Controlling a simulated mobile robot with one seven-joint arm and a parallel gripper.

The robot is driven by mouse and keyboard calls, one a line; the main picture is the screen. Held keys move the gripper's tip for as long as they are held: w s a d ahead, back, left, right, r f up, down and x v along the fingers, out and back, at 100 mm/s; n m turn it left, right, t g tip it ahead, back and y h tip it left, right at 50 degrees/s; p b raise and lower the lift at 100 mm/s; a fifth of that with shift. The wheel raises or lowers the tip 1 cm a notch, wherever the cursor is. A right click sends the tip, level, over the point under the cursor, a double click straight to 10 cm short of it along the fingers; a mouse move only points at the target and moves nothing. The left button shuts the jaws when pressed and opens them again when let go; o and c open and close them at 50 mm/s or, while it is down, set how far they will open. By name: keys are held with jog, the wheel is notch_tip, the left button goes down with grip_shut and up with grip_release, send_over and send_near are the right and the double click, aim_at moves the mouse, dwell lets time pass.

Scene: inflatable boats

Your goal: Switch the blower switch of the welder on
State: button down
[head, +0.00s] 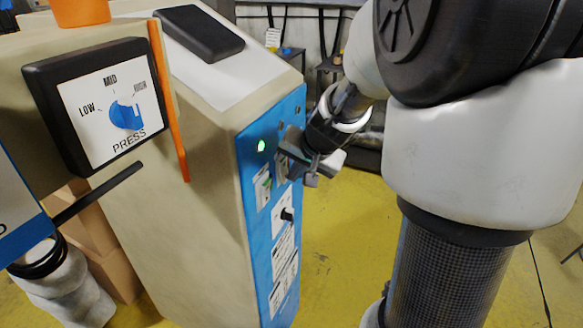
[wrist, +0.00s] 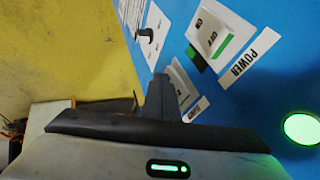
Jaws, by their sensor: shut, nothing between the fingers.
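The welder (head: 215,130) is a beige cabinet with a blue front panel (head: 262,230) in the head view. In the wrist view, a white rocker switch (wrist: 216,38) marked ON and OFF has a POWER label (wrist: 250,52). Beside it is a second rocker switch (wrist: 184,84), taken as the blower switch; its small label (wrist: 196,108) is hard to read. My gripper (wrist: 160,84) is shut and empty, its fingertips at this second switch and covering part of it. Contact cannot be told. In the head view my gripper (head: 290,158) is at the panel's upper right.
A green lamp (head: 261,146) glows on the panel. A black knob (head: 287,214) sits lower down. At left, a box with a blue PRESS dial (head: 124,115) and a black rod (head: 98,194) stand near the cabinet. Yellow floor (head: 345,245) is clear right of the welder.

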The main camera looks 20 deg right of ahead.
dwell(0.4)
jog(key=shift+w+a+f, duration=0.1)
jog(key=shift+w+a, duration=0.15)
